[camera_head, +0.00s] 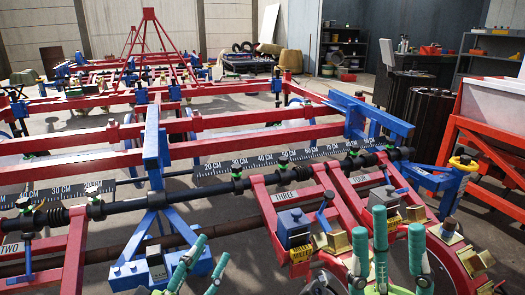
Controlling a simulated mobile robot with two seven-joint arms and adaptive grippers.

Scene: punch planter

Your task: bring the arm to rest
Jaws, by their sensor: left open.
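My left gripper (198,268) is at the bottom edge, left of centre, with its teal fingers spread apart and nothing seen between them. It appears in front of the blue bracket (129,276) of the planter. My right gripper (389,255) is at the bottom right, its teal fingers pointing up and apart, with nothing visible held. It appears in front of the red planter row unit marked THREE (285,196). The lower parts of both grippers are cut off by the bottom edge. Whether either gripper touches the planter cannot be told.
The planter's red beams (240,147) and black measuring bar (232,166) span the view. A blue metering box (293,227) and brass-coloured parts (338,241) are close to the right gripper. A red stand with a white bin (492,108) is at right. Grey floor shows between the beams.

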